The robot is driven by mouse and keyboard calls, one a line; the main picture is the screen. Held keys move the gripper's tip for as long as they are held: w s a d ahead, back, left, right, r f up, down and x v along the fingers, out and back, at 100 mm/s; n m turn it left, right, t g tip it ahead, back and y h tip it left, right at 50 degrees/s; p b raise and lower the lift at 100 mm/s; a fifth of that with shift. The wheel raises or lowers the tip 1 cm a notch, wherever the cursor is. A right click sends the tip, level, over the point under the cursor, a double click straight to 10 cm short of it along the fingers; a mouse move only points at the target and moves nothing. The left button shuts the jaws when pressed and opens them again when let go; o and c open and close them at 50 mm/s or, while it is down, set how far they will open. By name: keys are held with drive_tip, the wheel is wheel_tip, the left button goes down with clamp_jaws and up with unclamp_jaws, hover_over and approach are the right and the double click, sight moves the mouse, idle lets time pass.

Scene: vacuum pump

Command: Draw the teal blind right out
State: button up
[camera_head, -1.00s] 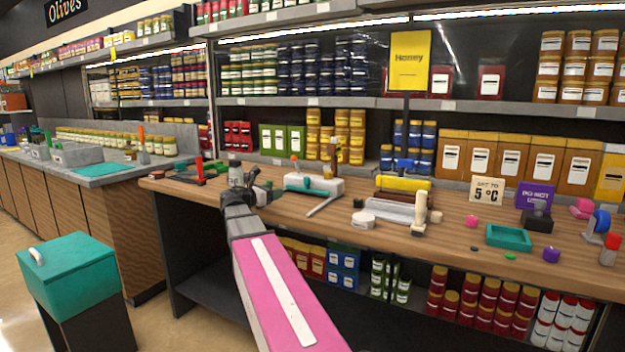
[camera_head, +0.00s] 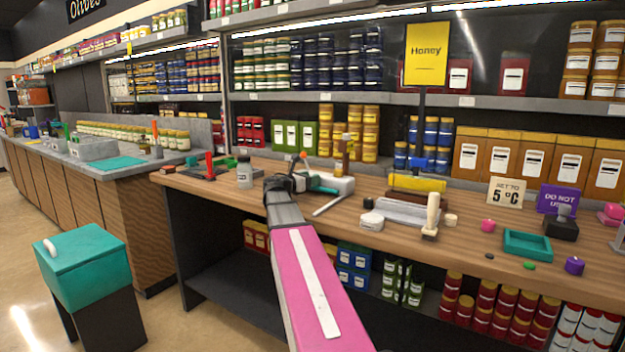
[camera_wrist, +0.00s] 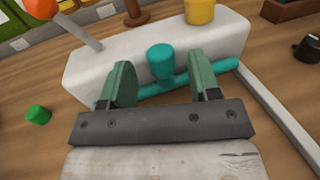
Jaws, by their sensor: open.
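The vacuum pump has a white body (camera_wrist: 100,70), seen on the counter in the head view (camera_head: 343,187). A teal blind with a rounded knob (camera_wrist: 161,60) and a long teal bar across its base sits against the near side of the body in the wrist view. In the head view, part of the teal (camera_head: 320,187) shows beside my gripper (camera_head: 284,183). My gripper is open, its two green fingers (camera_wrist: 161,74) on either side of the knob in the picture. I see gaps beside the knob and cannot tell the depth between them.
An orange ball on a grey stem (camera_wrist: 40,8) and a yellow cap (camera_wrist: 200,10) rise from the pump. A white bar (camera_wrist: 280,118) lies to its right. A green cap (camera_wrist: 38,114) is at the left. A jar (camera_head: 244,174) stands left of my gripper in the head view.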

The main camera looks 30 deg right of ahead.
drive_tip(key=shift+x, duration=0.8)
clamp_jaws()
drive_tip(key=s+a, duration=0.3)
drive_tip(key=a, duration=0.2)
drive_tip(key=s+a, duration=0.3)
drive_tip(key=a, duration=0.2)
drive_tip(key=s+a, duration=0.3)
drive_tip(key=a, duration=0.2)
unclamp_jaws()
drive_tip(key=shift+a, duration=0.1)
drive_tip(key=v, duration=1)
drive_tip(key=shift+a, duration=0.4)
